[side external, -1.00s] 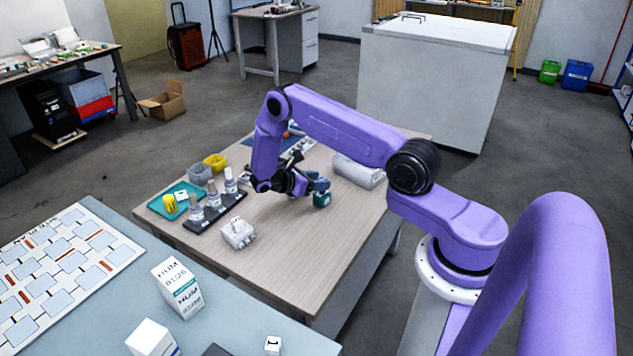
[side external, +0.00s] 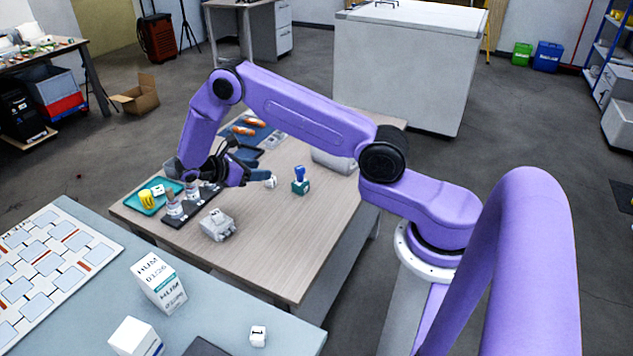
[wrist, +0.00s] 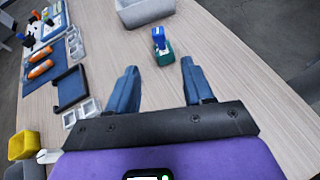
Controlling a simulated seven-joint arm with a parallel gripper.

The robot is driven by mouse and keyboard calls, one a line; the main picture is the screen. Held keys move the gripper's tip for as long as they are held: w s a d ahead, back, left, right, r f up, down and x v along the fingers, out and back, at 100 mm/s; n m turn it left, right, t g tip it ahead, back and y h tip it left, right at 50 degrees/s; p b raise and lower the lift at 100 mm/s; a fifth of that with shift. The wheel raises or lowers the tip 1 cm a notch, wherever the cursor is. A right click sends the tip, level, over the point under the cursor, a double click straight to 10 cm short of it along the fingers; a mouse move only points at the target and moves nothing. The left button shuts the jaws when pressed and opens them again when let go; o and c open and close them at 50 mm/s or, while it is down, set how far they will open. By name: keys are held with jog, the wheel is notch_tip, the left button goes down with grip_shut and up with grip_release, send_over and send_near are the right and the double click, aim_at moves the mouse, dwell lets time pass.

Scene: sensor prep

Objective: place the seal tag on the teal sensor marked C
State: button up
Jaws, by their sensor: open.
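A teal block (side external: 300,187) stands on the wooden table, with a blue upright piece (side external: 300,173) on top. In the wrist view the teal block (wrist: 165,57) and its blue piece (wrist: 158,37) show beyond my fingertips. I cannot read a letter on the block or tell whether the blue piece is the seal tag. My gripper (side external: 250,172) is to the left of the block and apart from it. In the wrist view my gripper (wrist: 160,70) is open, with two blue fingers spread and nothing held between them.
A dark rack with bottles (side external: 190,207), a teal tray (side external: 153,207) and a grey-white device (side external: 217,225) are at the table's left. A blue tray with orange-handled tools (wrist: 42,70) lies farther back. A grey bin (wrist: 145,12) stands beyond the block.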

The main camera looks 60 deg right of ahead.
jog(key=s+a+r+t+y, duration=0.4)
jog(key=s+a+r+y, duration=0.2)
jog(key=s+a+r, duration=0.7)
jog(key=s+a+r+y, duration=0.1)
jog(key=s+y, duration=0.2)
jog(key=s, duration=0.7)
jog(key=s+a+r+y, duration=0.2)
jog(key=s+y, duration=0.1)
jog(key=s, duration=0.7)
jog(key=shift+a+r+m+t, duration=0.25)
jog(key=shift+m+t, duration=0.05)
jog(key=shift+t, duration=0.1)
jog(key=shift+w, duration=0.1)
